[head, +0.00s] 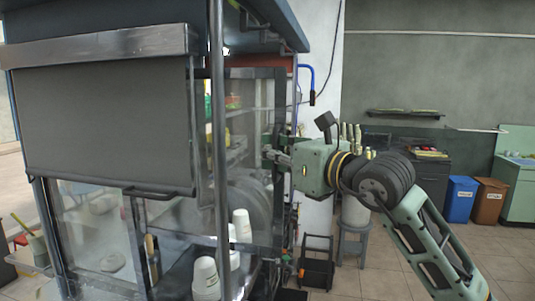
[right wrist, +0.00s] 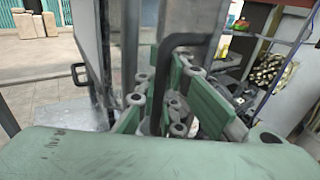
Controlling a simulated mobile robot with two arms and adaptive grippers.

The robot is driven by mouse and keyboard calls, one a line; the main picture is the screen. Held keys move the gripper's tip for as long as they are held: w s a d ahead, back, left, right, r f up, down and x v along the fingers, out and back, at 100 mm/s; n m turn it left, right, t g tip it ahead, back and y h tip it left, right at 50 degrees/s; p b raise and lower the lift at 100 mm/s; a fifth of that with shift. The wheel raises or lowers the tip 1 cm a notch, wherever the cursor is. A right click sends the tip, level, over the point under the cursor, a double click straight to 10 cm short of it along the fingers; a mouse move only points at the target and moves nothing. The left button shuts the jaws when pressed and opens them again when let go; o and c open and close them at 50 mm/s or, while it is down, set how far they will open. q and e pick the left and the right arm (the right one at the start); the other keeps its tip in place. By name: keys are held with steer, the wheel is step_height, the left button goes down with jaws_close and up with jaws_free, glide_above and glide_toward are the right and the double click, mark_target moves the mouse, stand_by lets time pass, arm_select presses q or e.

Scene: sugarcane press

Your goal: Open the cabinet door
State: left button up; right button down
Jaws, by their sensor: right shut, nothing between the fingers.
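The cabinet (head: 215,130) is a metal-framed stall with clear panels, filling the left half of the head view. A dark-framed panel (head: 280,100), which looks like its door, stands upright at its right side. My right gripper (head: 270,154) reaches in from the right, with its fingers at this frame. In the right wrist view a dark bent handle (right wrist: 185,42) runs down in front of the green fingers (right wrist: 168,103). The gripper is shut with nothing held; I cannot tell whether it touches the handle. My left gripper is out of view.
White cup stacks (head: 206,277) stand inside the cabinet. A grey stool (head: 356,228) and a black step rack (head: 317,265) are behind my right arm. Blue (head: 461,198) and brown (head: 489,200) bins stand at the back right. The tiled floor at right is mostly clear.

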steer(key=c, duration=2.5)
jaws_free()
steer(key=shift+w+d, duration=0.1)
steer(key=shift+d, duration=0.25)
steer(key=o, duration=0.7)
steer(key=shift+s+d+r, duration=0.1)
steer(key=shift+s+d, duration=0.2)
steer(key=shift+d, duration=0.35)
steer(key=shift+c, duration=0.2)
steer(key=shift+a, duration=0.35)
steer(key=v, duration=1.2)
